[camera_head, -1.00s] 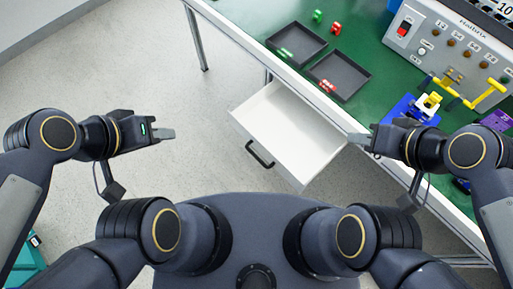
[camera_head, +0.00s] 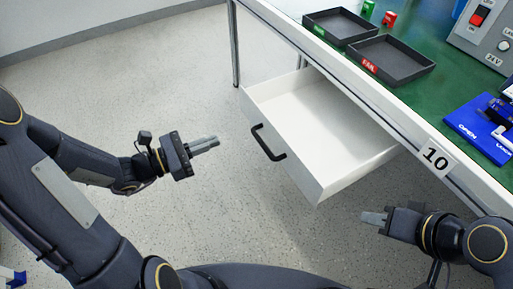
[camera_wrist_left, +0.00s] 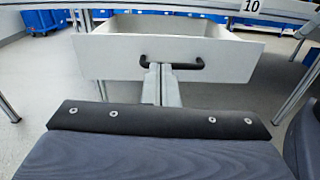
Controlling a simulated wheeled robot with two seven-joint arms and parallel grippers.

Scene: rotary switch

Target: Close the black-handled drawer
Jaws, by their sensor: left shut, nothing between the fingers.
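The white drawer (camera_head: 325,122) under the green-topped workbench stands pulled out and looks empty inside. Its black handle (camera_head: 268,144) is on the front panel, facing left toward my left arm. My left gripper (camera_head: 213,142) is shut and empty, pointing at the drawer front, with a gap before the handle in the head view. In the left wrist view the drawer front (camera_wrist_left: 110,58) and handle (camera_wrist_left: 190,65) are straight ahead, and the gripper tips (camera_wrist_left: 160,68) overlap the handle's left part. My right gripper (camera_head: 364,217) is to the right of the drawer; its fingertips look close together.
Two black trays, one in front (camera_head: 392,60) and one behind (camera_head: 340,26), lie on the bench (camera_head: 440,105). A blue fixture (camera_head: 478,128) and a grey switch panel (camera_head: 478,42) stand at the right. Speckled floor is clear left of the drawer.

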